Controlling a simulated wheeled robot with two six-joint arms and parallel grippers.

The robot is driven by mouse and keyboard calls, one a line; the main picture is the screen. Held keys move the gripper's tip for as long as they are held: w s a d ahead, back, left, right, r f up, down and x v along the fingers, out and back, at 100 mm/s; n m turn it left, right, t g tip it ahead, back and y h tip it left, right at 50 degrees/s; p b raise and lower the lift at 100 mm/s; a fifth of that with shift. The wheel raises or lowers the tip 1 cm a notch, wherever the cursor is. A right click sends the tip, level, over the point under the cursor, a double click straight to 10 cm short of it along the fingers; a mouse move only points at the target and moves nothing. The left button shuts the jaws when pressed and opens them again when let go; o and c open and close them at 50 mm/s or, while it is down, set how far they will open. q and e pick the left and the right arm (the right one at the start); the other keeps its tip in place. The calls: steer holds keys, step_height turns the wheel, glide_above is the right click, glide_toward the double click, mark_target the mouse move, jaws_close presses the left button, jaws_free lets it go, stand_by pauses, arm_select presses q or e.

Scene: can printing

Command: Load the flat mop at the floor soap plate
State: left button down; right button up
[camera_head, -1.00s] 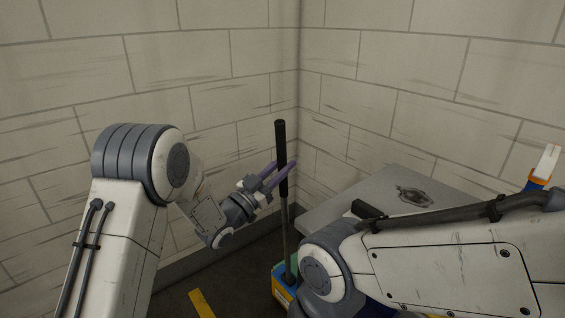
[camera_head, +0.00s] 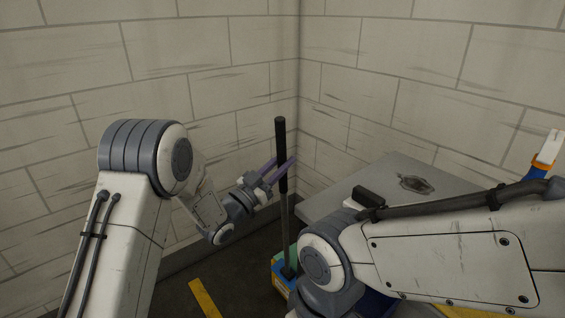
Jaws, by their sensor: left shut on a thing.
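The mop's upright pole (camera_head: 284,216) has a black grip (camera_head: 280,143) at its top and stands near the room's corner. My left gripper (camera_head: 277,172) has its purple fingers shut around the lower part of the black grip. The pole runs down to a blue, yellow and green item (camera_head: 279,277) on the floor, partly hidden behind my right arm. I cannot tell a mop head or a soap plate there. My right gripper is out of view; only its arm crosses the lower right.
A grey table top (camera_head: 385,178) with a dark emblem and a small black object (camera_head: 368,196) stands right of the pole. An orange, white and blue item (camera_head: 545,155) is at the far right. A yellow stripe (camera_head: 204,298) marks the dark floor. Block walls meet behind the pole.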

mark_target(282, 140)
arm_select(q)
steer(key=shift+f+b, duration=0.6)
steer(key=shift+b, duration=0.2)
stand_by(2.0)
steer(key=shift+r+p, duration=2.05)
steer(key=shift+r, duration=1.65)
